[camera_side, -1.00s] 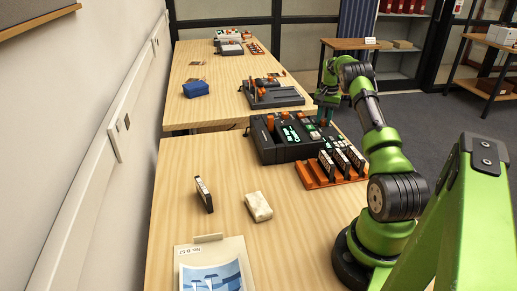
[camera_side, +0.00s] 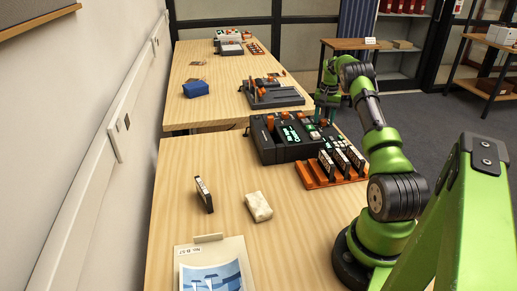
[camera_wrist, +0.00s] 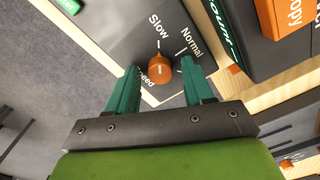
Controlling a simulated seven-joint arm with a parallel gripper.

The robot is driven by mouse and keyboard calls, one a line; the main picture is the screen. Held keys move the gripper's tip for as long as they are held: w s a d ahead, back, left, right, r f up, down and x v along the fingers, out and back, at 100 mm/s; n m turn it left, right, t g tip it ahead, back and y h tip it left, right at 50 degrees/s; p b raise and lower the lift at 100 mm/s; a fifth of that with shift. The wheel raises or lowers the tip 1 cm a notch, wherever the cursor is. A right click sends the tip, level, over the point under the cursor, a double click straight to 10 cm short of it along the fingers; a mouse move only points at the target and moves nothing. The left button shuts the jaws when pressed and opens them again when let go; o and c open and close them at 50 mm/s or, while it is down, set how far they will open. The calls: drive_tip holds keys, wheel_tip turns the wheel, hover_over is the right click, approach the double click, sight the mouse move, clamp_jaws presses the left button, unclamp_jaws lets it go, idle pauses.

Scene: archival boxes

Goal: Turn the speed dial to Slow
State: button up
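The speed dial is an orange knob (camera_wrist: 160,70) on a dark grey panel, with the labels Slow, Normal and Speed around it. In the wrist view its narrow tip points up toward the tick under Slow. My gripper (camera_wrist: 161,76) is open; its two teal fingers stand apart on either side of the knob, with gaps visible. In the side view my gripper (camera_side: 325,107) is just above the far right end of the dark device (camera_side: 265,145), and the dial there is small and partly unclear.
An orange rack (camera_side: 313,176) with several black cassettes stands at the device's front right. A black cassette (camera_side: 204,194), a pale crumpled block (camera_side: 258,206) and a paper sheet (camera_side: 215,255) lie on the near table. Other devices stand on the farther tables.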

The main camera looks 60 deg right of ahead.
sight(324, 120)
wheel_tip(324, 120, up, 12)
drive_tip(key=shift+s, duration=0.15)
idle(0.6)
